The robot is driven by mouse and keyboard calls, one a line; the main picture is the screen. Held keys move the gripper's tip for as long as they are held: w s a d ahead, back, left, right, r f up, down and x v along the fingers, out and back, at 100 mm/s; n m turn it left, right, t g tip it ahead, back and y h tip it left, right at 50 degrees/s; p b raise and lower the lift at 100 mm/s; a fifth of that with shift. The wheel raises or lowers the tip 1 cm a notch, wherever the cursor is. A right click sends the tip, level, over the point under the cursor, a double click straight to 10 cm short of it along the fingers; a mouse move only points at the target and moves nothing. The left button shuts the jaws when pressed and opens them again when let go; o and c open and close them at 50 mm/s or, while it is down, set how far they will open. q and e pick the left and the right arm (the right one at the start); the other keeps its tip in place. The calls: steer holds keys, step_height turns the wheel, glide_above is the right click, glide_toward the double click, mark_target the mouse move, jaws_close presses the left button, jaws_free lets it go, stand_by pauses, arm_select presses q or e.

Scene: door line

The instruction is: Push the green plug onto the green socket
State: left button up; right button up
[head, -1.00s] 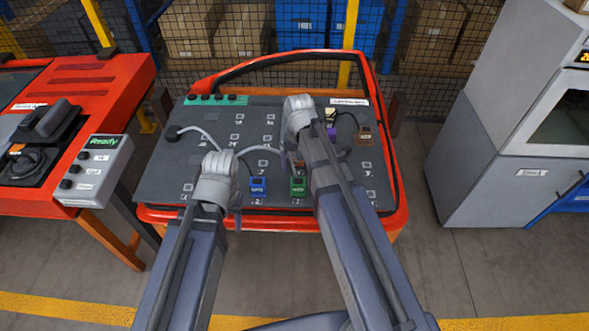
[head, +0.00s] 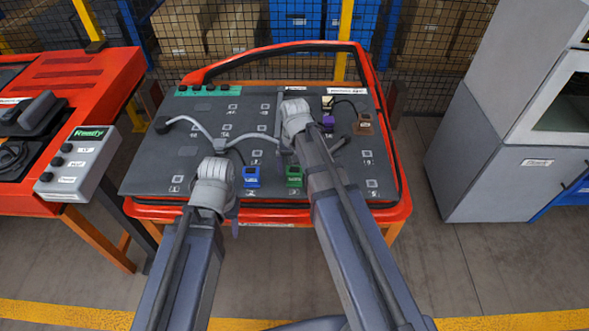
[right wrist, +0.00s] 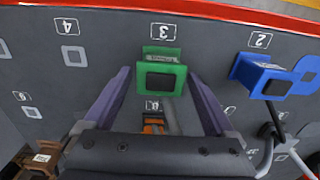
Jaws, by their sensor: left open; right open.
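A green block-shaped connector (head: 294,176) stands near the front edge of the dark board. In the right wrist view the green connector (right wrist: 164,78) has a dark face, with a second green part behind it beside the label 3. I cannot tell plug from socket, or how far they are joined. My right gripper (right wrist: 160,92) is open, its purple fingers either side of the connector's near side, apparently empty. In the head view its fingers are mostly hidden by my wrist.
A blue connector (head: 251,177) stands left of the green one; it also shows in the right wrist view (right wrist: 262,76). An orange connector (right wrist: 153,124) lies between my right fingers, further back. Purple (head: 328,122) and brown (head: 364,125) connectors are further right. Grey cable (head: 205,130) crosses the board.

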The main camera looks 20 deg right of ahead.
jaws_close()
stand_by(1.3)
steer(key=shift+r+p, duration=0.4)
stand_by(0.6)
steer(key=c, duration=0.5)
jaws_free()
jaws_close()
steer(key=shift+r, duration=0.1)
